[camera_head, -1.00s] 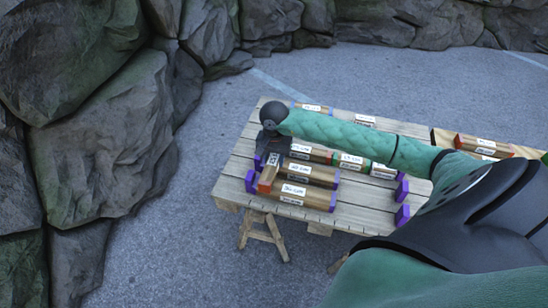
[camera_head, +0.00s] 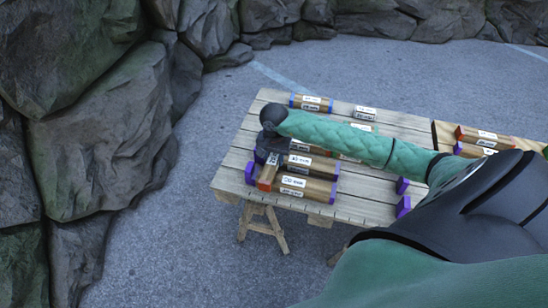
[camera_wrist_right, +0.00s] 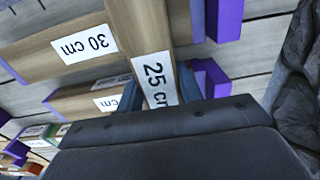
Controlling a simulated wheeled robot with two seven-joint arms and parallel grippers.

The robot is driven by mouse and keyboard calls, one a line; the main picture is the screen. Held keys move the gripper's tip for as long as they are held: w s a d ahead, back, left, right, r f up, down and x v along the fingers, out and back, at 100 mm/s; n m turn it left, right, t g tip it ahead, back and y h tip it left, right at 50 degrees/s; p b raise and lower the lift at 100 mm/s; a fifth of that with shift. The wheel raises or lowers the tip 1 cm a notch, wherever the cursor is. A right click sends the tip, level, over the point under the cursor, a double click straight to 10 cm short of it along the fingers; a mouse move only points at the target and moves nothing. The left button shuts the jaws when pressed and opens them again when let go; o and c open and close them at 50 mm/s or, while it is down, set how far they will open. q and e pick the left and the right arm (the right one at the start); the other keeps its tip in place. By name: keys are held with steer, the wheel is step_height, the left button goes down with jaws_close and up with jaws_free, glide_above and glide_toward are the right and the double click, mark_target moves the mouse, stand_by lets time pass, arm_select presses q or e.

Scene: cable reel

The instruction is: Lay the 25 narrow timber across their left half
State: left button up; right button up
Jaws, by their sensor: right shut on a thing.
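The narrow timber labelled 25 cm (camera_wrist_right: 140,28) is held in my right gripper (camera_wrist_right: 158,90), which is shut on it near its label. In the head view this timber (camera_head: 268,174) has an orange-red near end and runs across the left part of two timbers lying side by side. The nearer one (camera_head: 318,185) and the farther one (camera_head: 325,165) have purple ends. In the wrist view a timber labelled 30 cm (camera_wrist_right: 40,55) passes under the held timber. I cannot tell whether the held timber touches them. My right gripper also shows in the head view (camera_head: 272,152). My left gripper is out of view.
Purple blocks (camera_head: 250,172) stand at the left, and others (camera_head: 403,207) at the right. Further timbers (camera_head: 311,103) lie toward the back of the plank table (camera_head: 350,208). Orange-ended timbers (camera_head: 478,135) lie at the right. Rocks rise beyond the left side. My right arm covers the middle.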

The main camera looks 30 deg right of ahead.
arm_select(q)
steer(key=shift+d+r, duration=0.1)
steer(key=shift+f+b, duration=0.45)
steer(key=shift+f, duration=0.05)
arm_select(e)
steer(key=shift+f, duration=0.35)
steer(key=o, duration=1.2)
step_height(320, 180, up, 6)
steer(key=shift+r+b, duration=0.15)
steer(key=shift+b, duration=0.65)
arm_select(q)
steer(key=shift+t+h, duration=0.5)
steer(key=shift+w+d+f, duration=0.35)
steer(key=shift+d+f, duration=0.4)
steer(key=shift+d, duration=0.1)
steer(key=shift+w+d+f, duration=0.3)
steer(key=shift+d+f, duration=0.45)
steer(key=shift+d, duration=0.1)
arm_select(e)
steer(key=shift+r, duration=0.75)
